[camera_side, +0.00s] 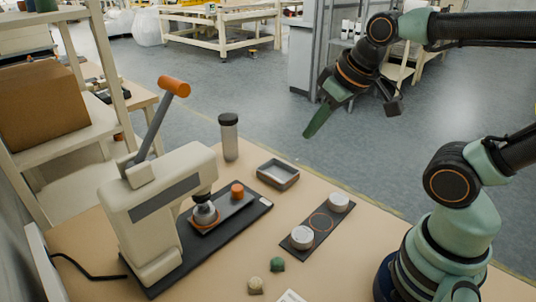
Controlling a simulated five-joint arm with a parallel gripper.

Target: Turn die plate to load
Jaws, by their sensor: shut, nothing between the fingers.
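The beige press (150,215) stands on a dark base at the left of the table, with its grey lever and orange grip (174,86) raised. The grey die plate (231,208) lies on the base under the press head. An orange knob (237,190) stands on the plate's far right part. A grey, domed metal piece (204,213) in an orange ring sits at its near end, right under the press head. My gripper (308,134) is shut and empty, high above the table's far edge, well to the right of the press and apart from everything.
A small grey tray (278,174) and a black-capped grey cylinder (229,138) stand behind. Beige (255,285) and green (277,264) lumps lie in front.

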